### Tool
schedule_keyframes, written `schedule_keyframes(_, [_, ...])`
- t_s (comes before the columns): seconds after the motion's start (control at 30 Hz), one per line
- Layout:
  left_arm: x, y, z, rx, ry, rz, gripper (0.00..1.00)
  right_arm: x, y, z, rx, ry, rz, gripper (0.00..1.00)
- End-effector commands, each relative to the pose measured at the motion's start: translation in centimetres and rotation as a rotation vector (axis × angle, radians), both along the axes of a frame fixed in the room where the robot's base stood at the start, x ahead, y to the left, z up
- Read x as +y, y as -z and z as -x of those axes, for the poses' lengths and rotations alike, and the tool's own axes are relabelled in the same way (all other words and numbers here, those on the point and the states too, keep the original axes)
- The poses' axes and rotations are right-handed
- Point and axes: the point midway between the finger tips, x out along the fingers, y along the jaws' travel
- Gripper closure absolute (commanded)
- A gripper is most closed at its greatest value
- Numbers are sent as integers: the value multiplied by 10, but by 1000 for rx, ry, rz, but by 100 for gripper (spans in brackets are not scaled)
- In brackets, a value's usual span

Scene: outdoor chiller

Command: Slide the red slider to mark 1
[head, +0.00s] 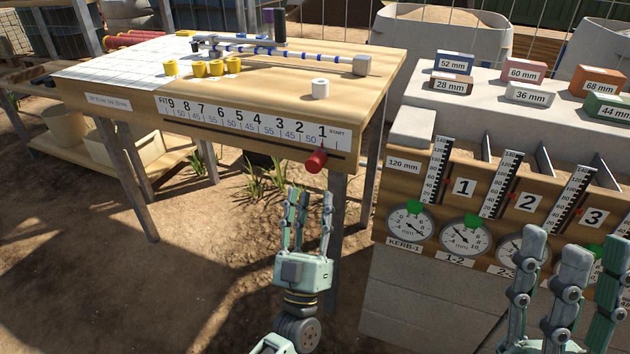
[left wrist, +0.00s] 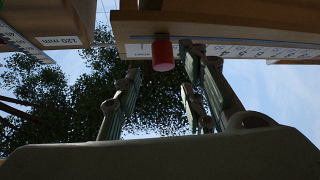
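The red slider (head: 316,161) is a short red cylinder sticking out of a dark slot in the front edge of the wooden table. It sits near the slot's right end, just below the printed mark 1 (head: 322,131), close to START; exact alignment is hard to tell. My left gripper (head: 308,195) is below and in front of it, fingers pointing up, open and empty. In the left wrist view the slider (left wrist: 162,55) shows beyond and between the spread fingers (left wrist: 160,82), apart from them. My right gripper (head: 578,245) is open and empty at the lower right.
A gauge bench (head: 410,160) with dials and labelled blocks stands to the right. Table legs flank open ground below the slider.

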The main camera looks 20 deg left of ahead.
Motion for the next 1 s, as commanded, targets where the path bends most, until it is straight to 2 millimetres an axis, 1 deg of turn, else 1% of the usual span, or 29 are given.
schedule_keyframes(0.03, [-1, 10, 8, 5, 0, 1, 62, 0, 0, 0, 0, 0, 0, 60])
schedule_keyframes(0.13, [-4, 22, 21, 4, 0, -1, 62, 0, 0, 0, 0, 0, 0, 60])
schedule_keyframes(0.23, [-5, 31, 31, 2, 0, 1, 62, 0, 0, 0, 0, 0, 0, 60])
schedule_keyframes(0.37, [-7, 37, 38, 0, 1, 1, 62, 0, 0, 0, 0, 0, 0, 60])
schedule_keyframes(0.87, [-7, 39, 40, -1, 0, 1, 62, 0, 0, 0, -1, 0, 0, 60])
schedule_keyframes(0.97, [-9, 33, 43, -10, 8, -1, 62, 0, 0, 0, 0, 0, 0, 60])
schedule_keyframes(1.0, [-11, 26, 46, -21, 18, -3, 62, 0, 0, 0, 0, 0, 0, 60])
